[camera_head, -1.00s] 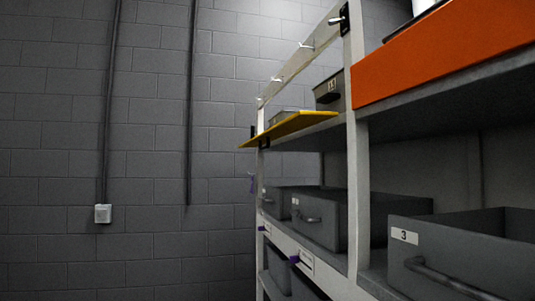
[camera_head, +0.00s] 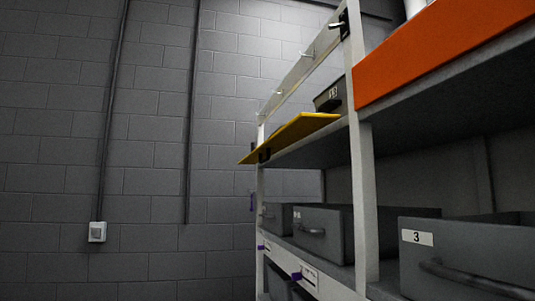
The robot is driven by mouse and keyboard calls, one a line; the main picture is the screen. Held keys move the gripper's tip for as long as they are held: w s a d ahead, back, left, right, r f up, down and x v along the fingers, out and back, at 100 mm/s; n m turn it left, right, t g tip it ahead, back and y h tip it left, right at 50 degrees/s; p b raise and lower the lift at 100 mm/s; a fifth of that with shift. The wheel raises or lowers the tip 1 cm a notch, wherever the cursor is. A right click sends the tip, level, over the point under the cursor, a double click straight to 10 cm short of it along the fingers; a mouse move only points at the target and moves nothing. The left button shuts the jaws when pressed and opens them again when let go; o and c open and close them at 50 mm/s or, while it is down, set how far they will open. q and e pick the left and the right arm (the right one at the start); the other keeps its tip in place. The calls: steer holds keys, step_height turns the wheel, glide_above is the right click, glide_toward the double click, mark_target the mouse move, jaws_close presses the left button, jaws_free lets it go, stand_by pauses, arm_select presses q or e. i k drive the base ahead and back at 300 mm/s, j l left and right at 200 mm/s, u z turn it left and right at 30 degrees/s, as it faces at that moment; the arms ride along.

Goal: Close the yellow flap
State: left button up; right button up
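The yellow flap (camera_head: 291,137) sticks out from the front of an upper shelf in the middle of the head view. It lies roughly flat, hinged near the shelf's front edge, with a black bracket (camera_head: 264,155) under it. The shelf opening above it is uncovered, and a grey bin (camera_head: 329,98) shows behind it. Neither of my grippers is in the head view, so their states are hidden.
An orange panel (camera_head: 440,50) stands upright on the shelf bay at the right. Grey drawers (camera_head: 318,229) and a drawer labelled 3 (camera_head: 462,252) sit below. A white post (camera_head: 359,180) divides the bays. A block wall (camera_head: 150,160) is behind, with open space at left.

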mark_target(305, 125)
steer(key=i+j, duration=1.6)
steer(key=i, duration=0.2)
steer(key=i+j+z, duration=0.6)
steer(key=k+l, duration=0.05)
steer(key=k, duration=0.05)
